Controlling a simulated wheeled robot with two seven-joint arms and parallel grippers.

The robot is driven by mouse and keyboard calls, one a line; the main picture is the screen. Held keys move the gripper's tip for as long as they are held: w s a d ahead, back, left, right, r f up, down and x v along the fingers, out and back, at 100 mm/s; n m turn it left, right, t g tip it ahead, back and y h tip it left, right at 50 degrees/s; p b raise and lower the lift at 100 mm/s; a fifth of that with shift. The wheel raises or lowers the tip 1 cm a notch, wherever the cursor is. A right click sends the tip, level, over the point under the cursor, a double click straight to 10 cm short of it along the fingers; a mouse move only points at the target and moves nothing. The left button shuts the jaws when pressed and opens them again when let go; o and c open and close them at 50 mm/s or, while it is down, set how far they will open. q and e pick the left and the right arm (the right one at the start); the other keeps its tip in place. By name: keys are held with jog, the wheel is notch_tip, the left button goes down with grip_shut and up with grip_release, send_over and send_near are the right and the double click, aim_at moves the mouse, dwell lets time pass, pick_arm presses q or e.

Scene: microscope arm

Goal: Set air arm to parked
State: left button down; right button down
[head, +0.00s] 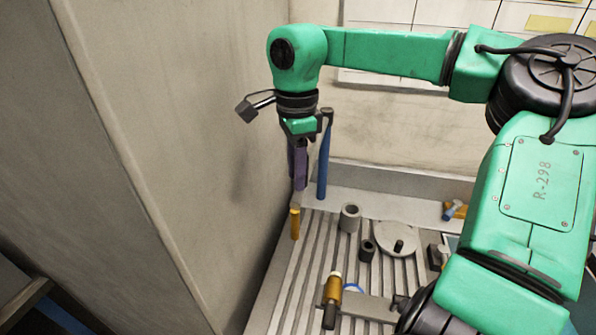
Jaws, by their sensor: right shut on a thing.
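My right gripper (298,190) is at the lower end of my green right arm, pointing down beside the wall panel. It is shut on the top of an upright yellow handle (295,224) at the bench's left rear; the contact is small and partly hidden. An upright blue rod (323,160) with a black top stands just right of the gripper. A grey bar (370,306) with a brown-gold grip (335,287) lies low in the view, partly hidden by my arm. I cannot tell for sure which part is the air arm. My left gripper does not show.
The grooved bench (285,285) holds a grey ring (349,218), a smaller dark ring (367,250) and a round disc with a knob (396,238). A tall grey panel (150,130) stands close on the left. A raised ledge (385,203) runs along the back.

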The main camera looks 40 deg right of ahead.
jog(key=c, duration=0.9)
grip_release()
jog(key=shift+w+r, duration=0.1)
jog(key=shift+r, duration=0.1)
jog(key=o, duration=0.3)
jog(key=shift+w+d+f, duration=0.1)
jog(key=shift+w+d, duration=0.05)
jog(key=shift+d+f, duration=0.1)
jog(key=shift+d, duration=0.05)
jog(key=shift+r, duration=0.5)
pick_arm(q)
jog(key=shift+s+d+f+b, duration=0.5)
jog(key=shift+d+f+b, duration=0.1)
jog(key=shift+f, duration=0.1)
pick_arm(e)
notch_tip(320, 180, up, 14)
jog(key=shift+f, duration=0.15)
